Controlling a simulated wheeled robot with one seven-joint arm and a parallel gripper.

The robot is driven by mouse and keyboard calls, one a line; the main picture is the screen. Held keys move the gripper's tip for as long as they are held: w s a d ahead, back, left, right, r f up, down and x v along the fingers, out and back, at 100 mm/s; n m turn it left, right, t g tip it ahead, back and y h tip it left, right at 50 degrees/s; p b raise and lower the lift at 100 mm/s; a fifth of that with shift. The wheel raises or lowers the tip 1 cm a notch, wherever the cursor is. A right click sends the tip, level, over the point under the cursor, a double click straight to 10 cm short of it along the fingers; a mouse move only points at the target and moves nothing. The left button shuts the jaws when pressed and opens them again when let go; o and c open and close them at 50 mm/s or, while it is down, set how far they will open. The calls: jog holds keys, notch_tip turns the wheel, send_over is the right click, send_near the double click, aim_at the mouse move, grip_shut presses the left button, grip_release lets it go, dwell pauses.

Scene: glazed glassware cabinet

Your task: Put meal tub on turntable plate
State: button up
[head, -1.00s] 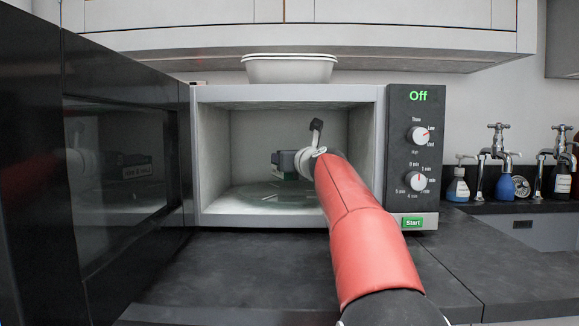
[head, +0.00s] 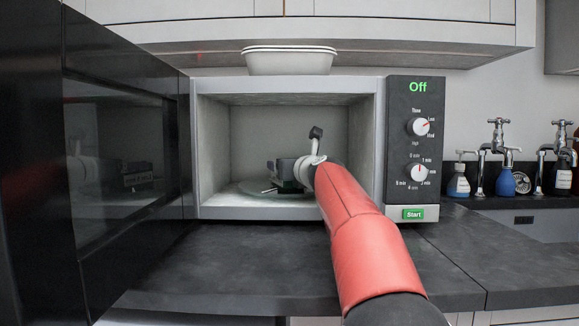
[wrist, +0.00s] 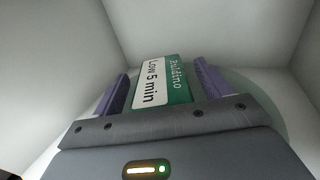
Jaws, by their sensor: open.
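The meal tub (wrist: 160,82) has a green and white label reading "Low 5 min". In the wrist view it lies between the two purple fingers of my gripper (wrist: 161,74), which are apart. The turntable plate (wrist: 266,104) shows as a pale green disc beyond and to the right of the tub. In the head view my gripper (head: 275,177) is inside the open microwave, low over the turntable plate (head: 248,187). My arm and gripper mostly hide the tub there. The tub appears down at the plate, but I cannot see its underside contact.
The microwave door (head: 120,160) stands open on the left. The control panel (head: 411,150) on the right shows "Off" above a green Start button (head: 413,214). A white tub (head: 290,62) sits on top. Dark countertop (head: 240,270) is clear in front.

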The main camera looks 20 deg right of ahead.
jog(key=s+b, duration=0.3)
jog(key=s, duration=0.9)
jog(key=shift+s, duration=0.15)
